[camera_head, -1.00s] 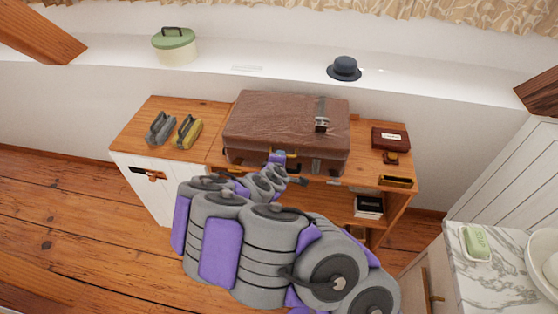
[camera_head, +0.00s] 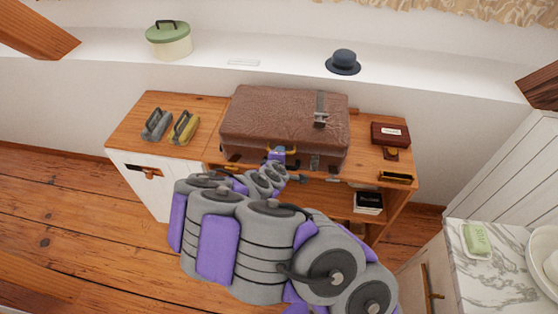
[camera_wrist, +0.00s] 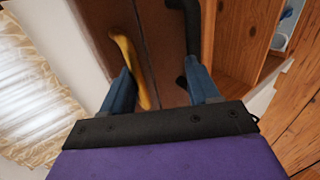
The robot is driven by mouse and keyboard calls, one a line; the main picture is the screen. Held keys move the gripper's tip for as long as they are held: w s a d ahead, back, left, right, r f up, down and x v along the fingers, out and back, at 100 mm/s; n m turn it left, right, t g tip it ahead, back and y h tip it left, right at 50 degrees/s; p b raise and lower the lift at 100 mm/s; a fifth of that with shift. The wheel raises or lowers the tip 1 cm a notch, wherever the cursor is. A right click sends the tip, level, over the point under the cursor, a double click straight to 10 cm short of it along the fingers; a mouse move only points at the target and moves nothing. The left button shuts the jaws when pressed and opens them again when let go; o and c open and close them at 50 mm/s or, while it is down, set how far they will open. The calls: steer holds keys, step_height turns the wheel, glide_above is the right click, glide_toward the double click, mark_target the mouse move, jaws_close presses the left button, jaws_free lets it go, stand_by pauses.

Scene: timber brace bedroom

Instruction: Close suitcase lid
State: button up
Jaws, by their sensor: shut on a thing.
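The brown leather suitcase (camera_head: 270,115) lies on the wooden cabinet in the head view. Its lid (camera_head: 265,108) looks down over the body; I cannot tell whether a narrow gap remains at the front. A metal clasp (camera_head: 321,121) shows on a strap at right. My gripper (camera_head: 277,152) is at the middle of the suitcase's front edge. In the wrist view, my blue-grey fingers (camera_wrist: 160,82) are beside a yellow fitting (camera_wrist: 130,65) and a dark curved piece (camera_wrist: 184,30), apparently parts of the suitcase handle. The grip point is partly hidden.
The cabinet top (camera_head: 210,108) holds a grey iron-like object (camera_head: 157,124) and a yellow one (camera_head: 184,128) at left. A small brown box (camera_head: 390,133) is at right. A green-lidded pot (camera_head: 168,40) and dark hat (camera_head: 343,62) stand on the ledge. A marble counter (camera_head: 480,285) is front right.

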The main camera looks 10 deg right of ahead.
steer(key=shift+s+f, duration=0.1)
steer(key=shift+s, duration=0.05)
steer(key=a+p+v, duration=0.1)
steer(key=p+v, duration=0.6)
steer(key=p, duration=0.2)
steer(key=shift+a+y, duration=0.3)
steer(key=shift+a, duration=0.05)
steer(key=d+p+v, duration=0.1)
steer(key=p+v, duration=0.8)
steer(key=p, duration=0.6)
steer(key=shift+s+r, duration=0.35)
steer(key=shift+a, duration=0.15)
steer(key=shift+h, duration=0.4)
